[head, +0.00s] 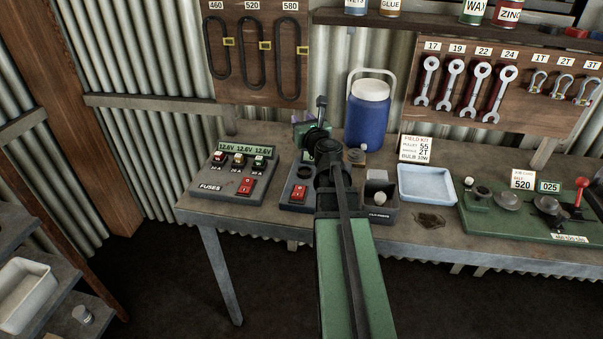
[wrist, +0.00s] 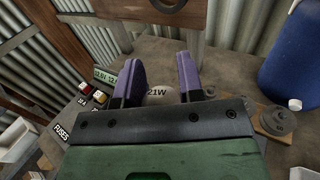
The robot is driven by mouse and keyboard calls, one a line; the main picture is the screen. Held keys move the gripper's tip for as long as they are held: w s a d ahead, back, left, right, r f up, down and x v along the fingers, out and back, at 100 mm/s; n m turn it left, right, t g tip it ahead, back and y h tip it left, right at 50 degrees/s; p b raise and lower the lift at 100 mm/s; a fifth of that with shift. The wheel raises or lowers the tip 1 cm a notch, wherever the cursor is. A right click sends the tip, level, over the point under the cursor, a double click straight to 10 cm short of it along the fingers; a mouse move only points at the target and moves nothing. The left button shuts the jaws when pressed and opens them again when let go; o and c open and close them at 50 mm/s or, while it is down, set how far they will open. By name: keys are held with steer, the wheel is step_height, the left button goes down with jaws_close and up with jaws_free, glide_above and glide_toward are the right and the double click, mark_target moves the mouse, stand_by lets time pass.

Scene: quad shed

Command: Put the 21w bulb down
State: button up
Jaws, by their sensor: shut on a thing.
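My gripper (head: 304,130) is at the back of the workbench (head: 425,215), left of the blue drum, in the head view. In the wrist view its two purple fingers (wrist: 162,66) are shut around the pale 21w bulb (wrist: 157,93), whose "21W" print shows between them. The bulb is hidden in the head view behind my gripper and arm. I cannot tell how high the bulb is above the bench.
A fuse panel (head: 212,185) sits left of my arm, a red-switch box (head: 298,193) beside it. A dark box (head: 380,215), pale blue tray (head: 427,184) and green board (head: 520,235) lie right. A blue drum (head: 367,118) stands behind.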

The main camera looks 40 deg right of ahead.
step_height(320, 180, down, 11)
steer(key=b, duration=0.8)
steer(key=shift+w+f+b, duration=0.1)
steer(key=shift+f+b, duration=0.05)
steer(key=shift+b, duration=0.2)
steer(key=shift+r, duration=0.25)
steer(key=shift+f, duration=0.15)
steer(key=o, duration=0.9)
steer(key=shift+o, duration=0.2)
steer(key=shift+a+r+p, duration=0.1)
steer(key=shift+r+p, duration=0.15)
steer(key=shift+p, duration=0.1)
steer(key=v, duration=0.7)
steer(key=shift+s, duration=0.25)
